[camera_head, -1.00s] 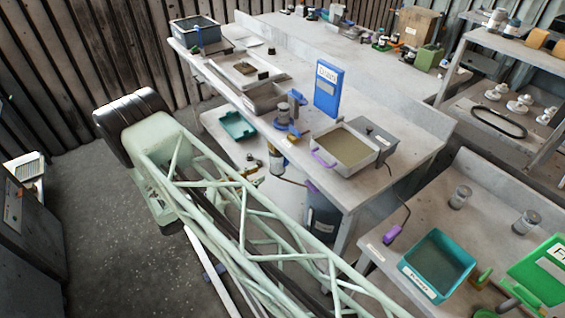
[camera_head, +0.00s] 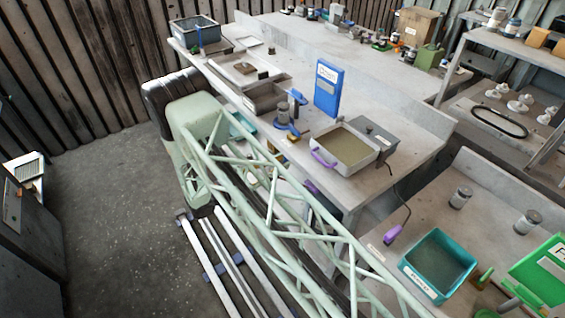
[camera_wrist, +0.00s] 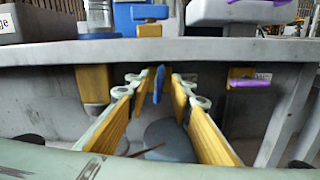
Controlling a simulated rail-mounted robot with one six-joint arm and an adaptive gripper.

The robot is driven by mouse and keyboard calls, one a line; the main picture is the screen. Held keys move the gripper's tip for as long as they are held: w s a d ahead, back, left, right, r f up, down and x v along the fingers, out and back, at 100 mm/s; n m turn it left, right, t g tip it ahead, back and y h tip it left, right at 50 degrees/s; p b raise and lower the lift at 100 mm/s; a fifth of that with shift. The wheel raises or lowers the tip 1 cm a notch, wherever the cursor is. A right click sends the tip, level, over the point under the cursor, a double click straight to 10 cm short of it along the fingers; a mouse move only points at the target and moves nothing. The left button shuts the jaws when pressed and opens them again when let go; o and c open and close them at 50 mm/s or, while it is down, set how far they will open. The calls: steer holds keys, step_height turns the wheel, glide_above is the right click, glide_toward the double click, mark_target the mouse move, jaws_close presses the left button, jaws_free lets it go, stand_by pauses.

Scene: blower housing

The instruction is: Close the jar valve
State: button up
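My gripper (camera_wrist: 157,98) shows in the wrist view with its two yellow-padded fingers apart and no object clamped between them. A small upright blue lever (camera_wrist: 158,83) appears between the fingertips, below the bench edge; I cannot tell whether it lies between them or beyond, and I take it for the valve handle. A clear jar (camera_wrist: 98,14) and a blue fitting (camera_wrist: 140,14) stand above on the bench. In the head view the jar (camera_head: 283,112) stands near the bench's front edge. My gripper is hidden there.
The grey bench edge (camera_wrist: 200,52) crosses above my fingers. A yellow block (camera_wrist: 94,86) hangs at left, and a purple handle (camera_wrist: 249,83) on a yellow bracket is at right. In the head view, a purple-handled tray (camera_head: 346,146) and a blue sign (camera_head: 328,88) stand nearby.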

steer(key=shift+w+d, duration=0.45)
steer(key=shift+d, duration=0.15)
jaws_close()
